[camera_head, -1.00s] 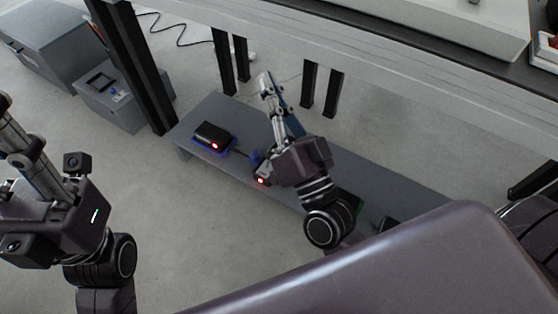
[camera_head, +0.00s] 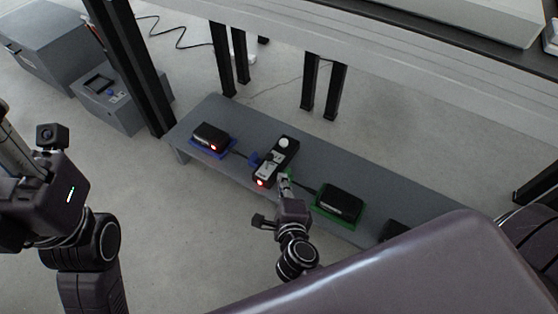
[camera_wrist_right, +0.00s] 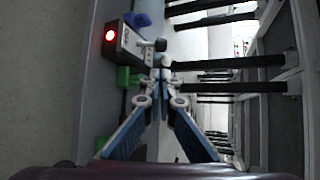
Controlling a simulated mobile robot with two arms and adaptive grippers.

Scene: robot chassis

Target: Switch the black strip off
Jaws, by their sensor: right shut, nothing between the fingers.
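The black strip (camera_head: 275,160) lies on the low grey bench in the head view. A red light glows at its near end and a white round part sits at its far end. It also shows in the right wrist view (camera_wrist_right: 128,44), with the red light lit. My right gripper (camera_head: 284,178) is shut and empty, its tips at the strip's near right side; I cannot tell whether they touch it. In the right wrist view the fingertips (camera_wrist_right: 161,74) meet beside the strip. My left gripper (camera_head: 8,135) is cut off at the left edge, its fingertips out of view.
On the bench (camera_head: 312,163), a black box (camera_head: 210,135) with a red light sits on a blue base, and another black box (camera_head: 340,202) on a green base. A dark frame post (camera_head: 140,70) stands left. A table edge (camera_head: 380,55) overhangs behind.

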